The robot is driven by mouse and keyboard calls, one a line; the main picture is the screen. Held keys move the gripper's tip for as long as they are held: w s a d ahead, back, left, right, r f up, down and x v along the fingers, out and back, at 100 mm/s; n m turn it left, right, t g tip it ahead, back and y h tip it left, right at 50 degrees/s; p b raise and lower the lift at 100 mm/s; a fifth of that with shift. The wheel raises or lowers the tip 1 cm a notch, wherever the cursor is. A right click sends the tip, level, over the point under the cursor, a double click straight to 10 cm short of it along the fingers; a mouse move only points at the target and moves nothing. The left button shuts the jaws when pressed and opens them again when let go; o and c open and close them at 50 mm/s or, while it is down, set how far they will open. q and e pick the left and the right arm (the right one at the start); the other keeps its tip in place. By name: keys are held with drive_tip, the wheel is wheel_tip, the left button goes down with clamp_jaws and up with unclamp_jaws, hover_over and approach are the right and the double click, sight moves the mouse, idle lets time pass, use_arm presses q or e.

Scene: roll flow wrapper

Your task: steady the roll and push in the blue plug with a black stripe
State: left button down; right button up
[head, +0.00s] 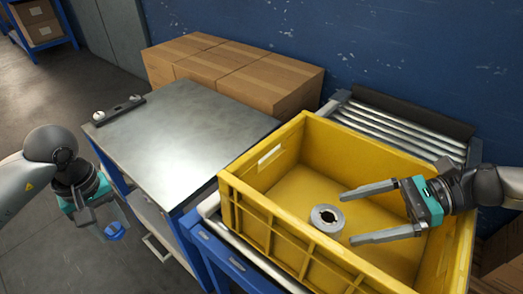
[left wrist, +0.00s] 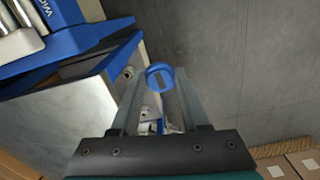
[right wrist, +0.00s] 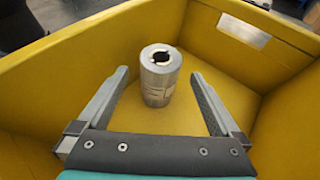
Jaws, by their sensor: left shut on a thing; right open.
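The roll (head: 322,226) is a grey metallic cylinder standing upright in the yellow crate (head: 292,246), with a notched hole in its top; the right wrist view shows its side (right wrist: 157,88). My right gripper (head: 350,218) is open inside the crate. Its fingertips are at either side of the roll's line in the right wrist view, with a gap visible on both sides. The blue plug with a black stripe (left wrist: 153,71) is between the fingertips of my left gripper (left wrist: 158,80), which is shut on it. In the head view the plug (head: 115,232) hangs beside the table, away from the crate.
A metal-topped table (head: 180,130) stands between my left gripper and the crate. Cardboard boxes (head: 235,65) are behind it. The crate rests on a roller conveyor (head: 400,130), and its high walls surround the roll and right gripper. The tabletop is mostly clear.

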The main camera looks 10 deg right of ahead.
sight(334, 220)
use_arm(q)
drive_tip(key=shift+f+b, duration=0.5)
drive_tip(key=shift+f, duration=0.15)
use_arm(e)
drive_tip(key=x, duration=0.6)
drive_tip(key=shift+d, duration=0.1)
clamp_jaws()
use_arm(q)
drive_tip(key=shift+d, duration=0.1)
